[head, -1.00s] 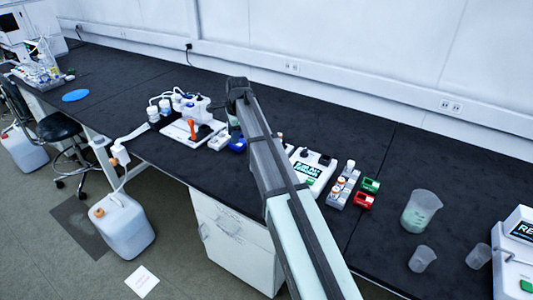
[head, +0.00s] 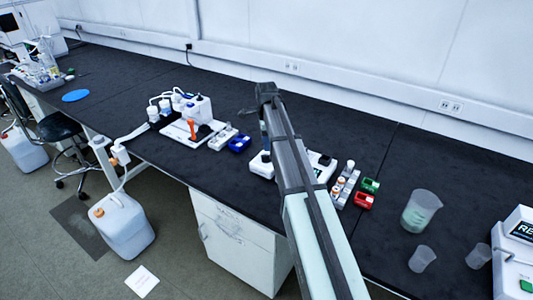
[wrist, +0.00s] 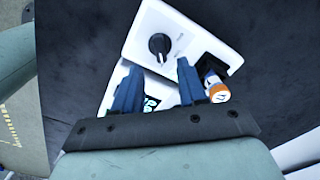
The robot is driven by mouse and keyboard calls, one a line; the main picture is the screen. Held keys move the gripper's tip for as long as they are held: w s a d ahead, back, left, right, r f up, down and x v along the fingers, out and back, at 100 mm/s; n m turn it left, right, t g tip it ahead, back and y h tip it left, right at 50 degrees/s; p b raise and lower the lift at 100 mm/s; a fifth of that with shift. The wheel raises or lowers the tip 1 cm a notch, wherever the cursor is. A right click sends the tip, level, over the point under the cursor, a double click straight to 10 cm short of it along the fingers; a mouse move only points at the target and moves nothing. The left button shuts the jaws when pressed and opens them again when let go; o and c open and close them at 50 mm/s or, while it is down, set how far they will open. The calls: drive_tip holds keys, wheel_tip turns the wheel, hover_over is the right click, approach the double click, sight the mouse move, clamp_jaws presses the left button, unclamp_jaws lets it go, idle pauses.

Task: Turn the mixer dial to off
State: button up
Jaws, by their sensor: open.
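The mixer (head: 257,170) is a white box on the dark bench, partly hidden behind my arm in the head view. In the wrist view its white top (wrist: 138,42) carries a round black dial (wrist: 159,44) with a light pointer mark. My gripper (wrist: 156,80) is open and empty, with its two blue fingers apart. In the wrist view the dial appears beyond the fingertips, between their lines; I see no contact. In the head view my gripper (head: 264,137) is over the mixer's left part, largely hidden by the arm.
A rack of vials (head: 345,185) stands right of the mixer, with green (head: 370,186) and red (head: 363,201) items beside it. A blue item (head: 239,143) lies to the left. An orange-banded vial (wrist: 217,89) is near the right finger. Bench behind the mixer is clear.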

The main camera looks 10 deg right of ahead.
sight(267, 155)
drive_tip(key=shift+f, duration=2.95)
clamp_jaws()
